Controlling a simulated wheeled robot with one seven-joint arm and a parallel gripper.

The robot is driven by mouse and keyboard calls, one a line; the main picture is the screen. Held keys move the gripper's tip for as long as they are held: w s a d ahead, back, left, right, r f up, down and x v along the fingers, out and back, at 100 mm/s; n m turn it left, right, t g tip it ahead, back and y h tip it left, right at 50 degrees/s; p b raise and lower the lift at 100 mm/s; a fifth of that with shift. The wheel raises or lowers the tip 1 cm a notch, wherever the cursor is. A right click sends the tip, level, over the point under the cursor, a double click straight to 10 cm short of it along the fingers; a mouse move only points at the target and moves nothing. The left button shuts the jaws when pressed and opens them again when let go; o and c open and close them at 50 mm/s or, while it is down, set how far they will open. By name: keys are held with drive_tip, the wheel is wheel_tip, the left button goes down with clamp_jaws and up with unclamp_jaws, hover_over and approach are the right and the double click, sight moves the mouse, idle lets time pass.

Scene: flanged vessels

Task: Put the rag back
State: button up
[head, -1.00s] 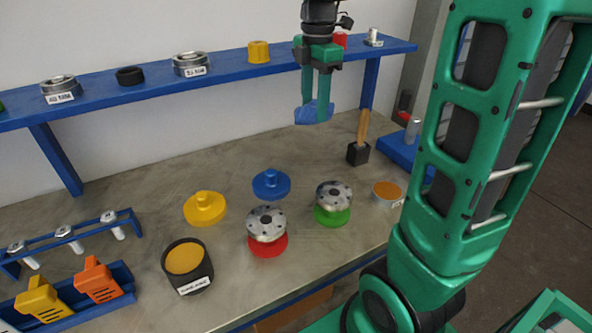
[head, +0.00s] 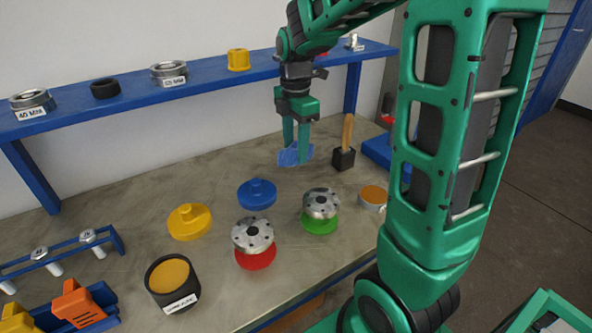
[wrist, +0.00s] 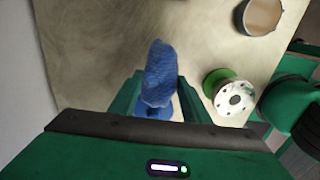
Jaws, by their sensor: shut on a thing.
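The rag is a blue crumpled cloth (head: 292,157). It hangs between the fingers of my gripper (head: 304,145), which is shut on it. In the head view they are at the back of the bench, left of the brush in its black holder (head: 343,158). In the wrist view the rag (wrist: 159,76) sticks out between the two green fingertips (wrist: 155,95), with bare bench beyond it. Whether the rag touches the bench top is hard to tell.
A green-based flanged vessel (head: 321,207), a red-based one (head: 254,240), blue (head: 257,195) and yellow (head: 189,222) lids and a black pot (head: 172,283) stand on the bench (head: 120,235). A blue shelf (head: 205,77) with rings runs along the wall above.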

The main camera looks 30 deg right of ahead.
sight(295, 148)
drive_tip(key=shift+f, duration=3.95)
drive_tip(key=o, duration=1)
wheel_tip(295, 148, up, 11)
drive_tip(key=shift+r, duration=0.55)
